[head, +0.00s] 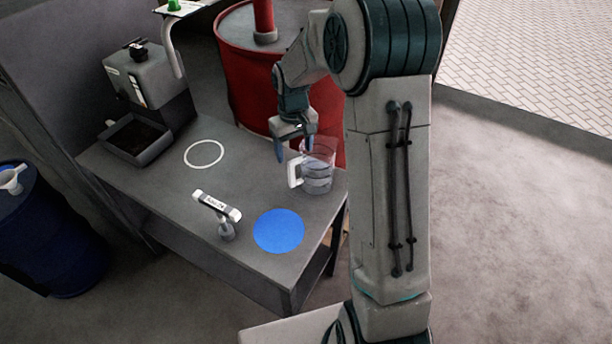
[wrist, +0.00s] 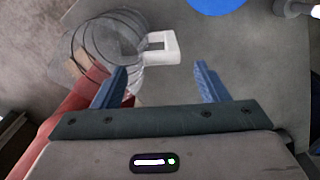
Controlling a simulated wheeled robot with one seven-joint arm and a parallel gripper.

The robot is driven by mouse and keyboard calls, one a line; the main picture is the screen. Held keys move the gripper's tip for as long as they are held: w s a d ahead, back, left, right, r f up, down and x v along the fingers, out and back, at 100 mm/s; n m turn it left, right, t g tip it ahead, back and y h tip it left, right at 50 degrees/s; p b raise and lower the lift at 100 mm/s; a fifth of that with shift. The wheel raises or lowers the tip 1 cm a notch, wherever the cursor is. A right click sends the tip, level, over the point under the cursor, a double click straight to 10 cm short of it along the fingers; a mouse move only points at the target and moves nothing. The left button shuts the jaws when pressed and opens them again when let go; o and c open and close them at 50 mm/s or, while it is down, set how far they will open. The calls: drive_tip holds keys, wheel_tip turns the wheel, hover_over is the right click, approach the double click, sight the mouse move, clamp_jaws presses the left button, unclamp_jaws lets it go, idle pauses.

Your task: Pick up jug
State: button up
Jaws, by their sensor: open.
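The jug (head: 319,174) is a clear container with dark rings and a white handle on its left side. It stands upright on the right part of the grey table, close to the edge. In the wrist view the jug (wrist: 108,42) is at the upper left, with its white handle (wrist: 162,48) pointing right. My gripper (head: 293,153) is just above and behind the jug. Its two blue fingers (wrist: 160,82) are apart with nothing between them, and the handle lies ahead of the gap between them.
The grey table (head: 180,190) carries a blue disc (head: 279,231), a labelled tool (head: 217,207), a white ring (head: 204,154) and a dispenser with a tray (head: 137,138). A red drum (head: 245,85) stands behind the table. A blue drum (head: 48,235) stands at the left.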

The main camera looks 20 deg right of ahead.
sight(295, 160)
drive_tip(key=shift+s+f+p, duration=0.2)
drive_tip(key=shift+f, duration=1.4)
drive_tip(key=shift+s+f+p, duration=0.15)
drive_tip(key=shift+f+p, duration=0.05)
drive_tip(key=shift+f, duration=1.35)
drive_tip(key=shift+r, duration=0.1)
clamp_jaws()
